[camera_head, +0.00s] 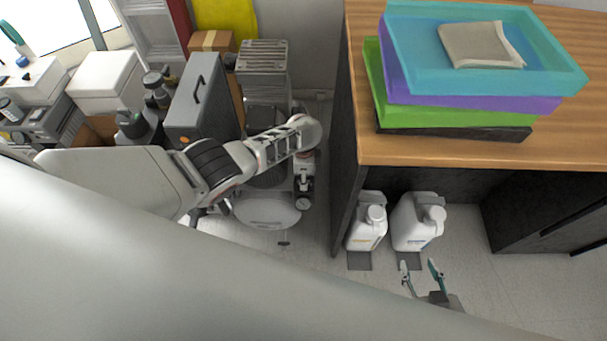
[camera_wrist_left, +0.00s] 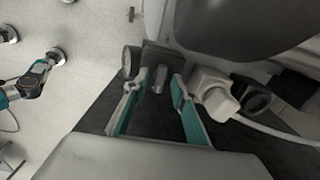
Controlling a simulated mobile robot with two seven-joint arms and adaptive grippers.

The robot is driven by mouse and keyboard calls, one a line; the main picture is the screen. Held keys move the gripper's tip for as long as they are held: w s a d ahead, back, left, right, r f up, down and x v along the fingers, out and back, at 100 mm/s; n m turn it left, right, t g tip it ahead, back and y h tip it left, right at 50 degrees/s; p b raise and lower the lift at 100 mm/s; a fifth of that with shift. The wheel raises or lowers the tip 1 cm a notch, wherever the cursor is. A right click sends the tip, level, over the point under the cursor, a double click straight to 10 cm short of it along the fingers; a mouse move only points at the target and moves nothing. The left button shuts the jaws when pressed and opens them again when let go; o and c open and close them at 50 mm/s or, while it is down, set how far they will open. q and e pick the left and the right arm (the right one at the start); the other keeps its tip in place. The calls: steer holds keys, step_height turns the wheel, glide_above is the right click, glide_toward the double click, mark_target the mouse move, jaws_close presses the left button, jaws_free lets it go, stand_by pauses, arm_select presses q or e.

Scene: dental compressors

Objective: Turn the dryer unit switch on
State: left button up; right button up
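My left arm comes in from the left in the head view and ends over a compressor with a rounded light-grey base (camera_head: 266,211). Its fingers cannot be made out there. In the left wrist view my left gripper (camera_wrist_left: 157,84) is open, its teal-lined fingers apart on either side of a dark fitting (camera_wrist_left: 158,60). Contact cannot be told. A round gauge (camera_wrist_left: 130,62) is left of this fitting, and a pale knob-like part (camera_wrist_left: 214,95) is right of the fingers. I cannot clearly identify the dryer switch or its state. My right gripper (camera_head: 419,265) is open and empty.
A wooden-topped table (camera_head: 440,152) with stacked coloured trays (camera_head: 402,78) stands at right. White jugs (camera_head: 366,230) stand below it. A grey case (camera_head: 190,115) and a grille-topped grey unit (camera_head: 263,57) are behind the left arm. Floor shows in front of the compressor.

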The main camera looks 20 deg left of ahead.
arm_select(q)
steer(key=shift+r, duration=0.1)
step_height(320, 180, up, 12)
stand_by(0.7)
steer(key=shift+f, duration=0.2)
